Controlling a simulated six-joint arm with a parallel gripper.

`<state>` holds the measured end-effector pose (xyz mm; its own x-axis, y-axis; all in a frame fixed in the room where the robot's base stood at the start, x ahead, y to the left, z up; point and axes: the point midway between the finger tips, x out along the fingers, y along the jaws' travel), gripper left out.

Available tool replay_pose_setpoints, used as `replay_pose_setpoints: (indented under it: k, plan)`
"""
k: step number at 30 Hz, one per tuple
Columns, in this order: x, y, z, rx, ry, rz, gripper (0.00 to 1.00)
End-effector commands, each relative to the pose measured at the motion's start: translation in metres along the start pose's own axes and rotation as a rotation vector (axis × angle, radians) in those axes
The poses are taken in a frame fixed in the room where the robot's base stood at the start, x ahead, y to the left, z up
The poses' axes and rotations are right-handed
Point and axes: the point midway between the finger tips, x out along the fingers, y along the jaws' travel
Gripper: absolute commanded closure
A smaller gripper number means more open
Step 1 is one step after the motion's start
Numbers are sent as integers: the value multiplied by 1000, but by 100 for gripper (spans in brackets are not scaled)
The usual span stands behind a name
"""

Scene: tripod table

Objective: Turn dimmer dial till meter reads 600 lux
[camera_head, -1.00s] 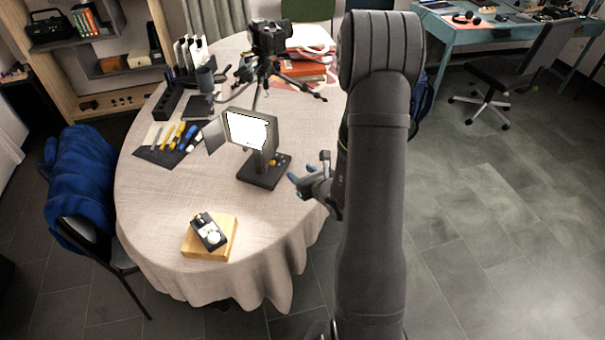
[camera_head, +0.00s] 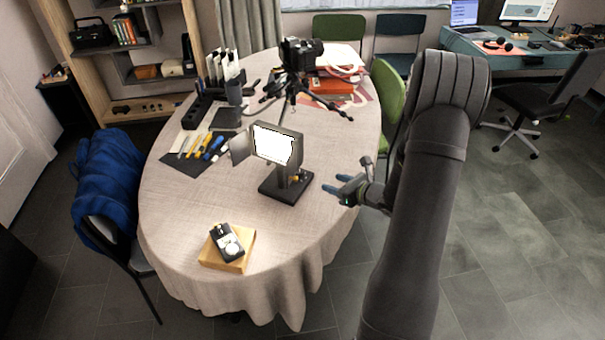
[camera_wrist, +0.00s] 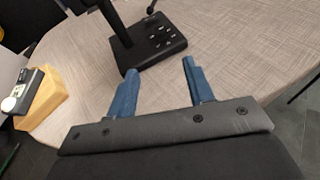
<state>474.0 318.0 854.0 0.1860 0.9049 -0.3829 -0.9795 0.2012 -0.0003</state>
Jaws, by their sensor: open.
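A lit panel lamp (camera_head: 273,145) stands upright on a dark base (camera_head: 285,187) near the table's right side. In the wrist view the base (camera_wrist: 150,45) carries several small controls on top; which one is the dimmer dial I cannot tell. A dark meter (camera_head: 228,242) with a white round part lies on a wooden block (camera_head: 240,262) at the table's front; its reading is too small to read. It also shows at the left of the wrist view (camera_wrist: 24,90). My gripper (camera_head: 342,186) is open and empty, right of the lamp base and apart from it.
A camera on a tripod (camera_head: 298,57) stands behind the lamp. Pens on a dark mat (camera_head: 184,160) lie to the left. A blue garment (camera_head: 118,185) hangs over a chair at the left. The cloth (camera_head: 310,225) between the lamp base and the front right edge is bare.

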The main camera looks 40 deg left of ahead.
Motion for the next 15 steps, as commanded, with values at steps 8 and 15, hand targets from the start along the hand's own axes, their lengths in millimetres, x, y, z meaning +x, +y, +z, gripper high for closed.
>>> replay_pose_setpoints:
  k: [8,15]
  plan:
    - [58,2,0,-1,1,3,52]
    - [110,2,0,-1,-1,3,52]
